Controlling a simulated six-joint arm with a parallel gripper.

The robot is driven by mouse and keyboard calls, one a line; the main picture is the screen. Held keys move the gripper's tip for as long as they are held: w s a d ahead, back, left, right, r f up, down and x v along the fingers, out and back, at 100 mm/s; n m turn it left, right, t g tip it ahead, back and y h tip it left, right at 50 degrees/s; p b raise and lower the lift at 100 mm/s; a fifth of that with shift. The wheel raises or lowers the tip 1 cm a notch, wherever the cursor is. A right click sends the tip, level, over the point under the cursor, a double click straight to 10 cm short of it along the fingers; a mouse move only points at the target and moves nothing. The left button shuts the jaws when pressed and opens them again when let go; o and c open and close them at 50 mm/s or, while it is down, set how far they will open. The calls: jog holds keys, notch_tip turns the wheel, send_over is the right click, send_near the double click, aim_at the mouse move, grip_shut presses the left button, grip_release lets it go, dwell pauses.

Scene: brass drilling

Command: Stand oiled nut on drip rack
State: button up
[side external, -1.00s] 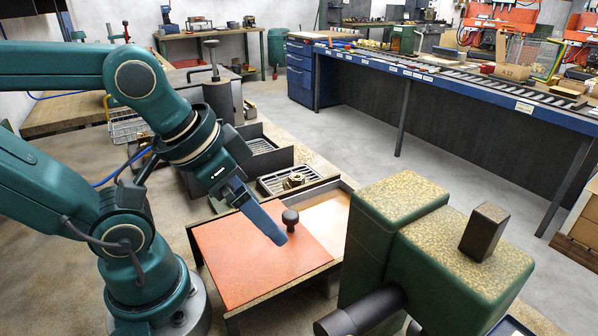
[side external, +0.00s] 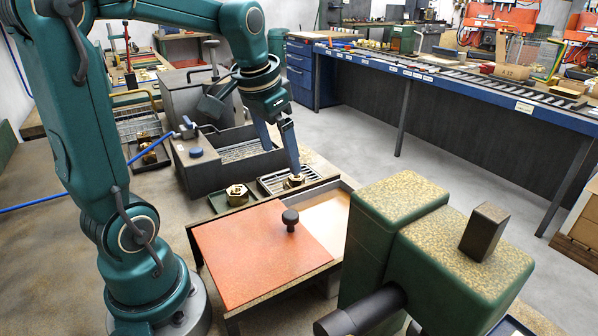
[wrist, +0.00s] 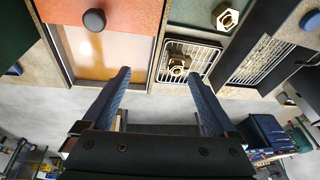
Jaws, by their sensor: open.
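A brass nut (side external: 293,181) sits on the wire drip rack (side external: 271,186). In the wrist view this nut (wrist: 178,66) shows on the rack (wrist: 208,62), beyond my fingertips and nearer the right one. A second brass nut (side external: 237,195) sits in a small dark green tray (side external: 222,206) left of the rack; this nut also shows in the wrist view (wrist: 227,17). The frames do not show which nut is oiled. My gripper (side external: 296,170) points down at the rack, close to its nut. In the wrist view my gripper (wrist: 157,72) is open, with no nut held between the fingers.
An orange panel (side external: 255,262) with a black knob (side external: 290,219) lies in front of the rack, beside a shiny pan (side external: 322,219). A dark box with a grate (side external: 240,152) stands behind. Green machine blocks (side external: 400,200) stand at the right front.

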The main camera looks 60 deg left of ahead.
jog(key=a+f+n+g, duration=0.25)
jog(key=a+f, duration=0.25)
jog(key=a, duration=0.5)
jog(key=n+h, duration=0.1)
jog(key=n, duration=0.1)
send_over(236, 191)
jog(key=shift+g, duration=0.25)
notch_tip(236, 191, down, 5)
jog(key=shift+w+d+r, duration=0.15)
jog(key=shift+r, duration=0.05)
jog(key=shift+s+f+n, duration=0.25)
jog(key=shift+f, duration=2.45)
grip_shut()
